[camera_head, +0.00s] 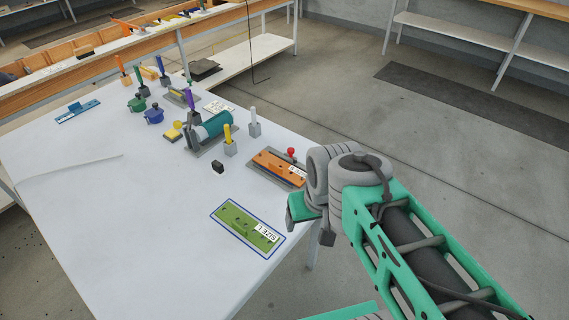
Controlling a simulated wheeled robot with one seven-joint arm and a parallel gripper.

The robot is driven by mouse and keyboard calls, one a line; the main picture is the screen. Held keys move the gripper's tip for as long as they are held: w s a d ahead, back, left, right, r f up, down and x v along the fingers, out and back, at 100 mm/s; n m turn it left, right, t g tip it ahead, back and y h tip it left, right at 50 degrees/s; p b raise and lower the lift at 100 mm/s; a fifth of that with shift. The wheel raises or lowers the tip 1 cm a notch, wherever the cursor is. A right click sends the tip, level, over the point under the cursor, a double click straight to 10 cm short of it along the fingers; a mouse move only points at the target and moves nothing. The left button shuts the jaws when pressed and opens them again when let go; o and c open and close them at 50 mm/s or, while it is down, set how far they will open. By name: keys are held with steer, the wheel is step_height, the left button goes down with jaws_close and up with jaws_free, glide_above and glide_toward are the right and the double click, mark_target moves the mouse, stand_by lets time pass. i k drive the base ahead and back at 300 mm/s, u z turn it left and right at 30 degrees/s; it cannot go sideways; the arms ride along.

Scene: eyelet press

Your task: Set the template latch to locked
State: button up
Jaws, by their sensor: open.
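I cannot tell for sure which part is the template latch or how it is set. An orange plate (272,166) with a white label and small dark spots lies near the table's right edge, and a red knob (291,151) stands at its far side. A green plate (240,224) with a white label lies inside a blue outline nearer to me. My gripper (312,228) is by the table's right edge, right of the green plate and nearer to me than the orange plate. It is open, apart from both plates, and its fingers are partly hidden behind my wrist.
The white table (120,220) is clear at its near left. A teal cylinder (210,128) on a grey base, a yellow-handled block (229,140), a grey-handled block (254,122) and a small black block (217,166) stand beyond the plates. A blue plate (78,111) lies far left.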

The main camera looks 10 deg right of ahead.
mark_target(290, 151)
steer(key=z, duration=1.6)
steer(key=i, duration=1.55)
steer(key=u, duration=2.9)
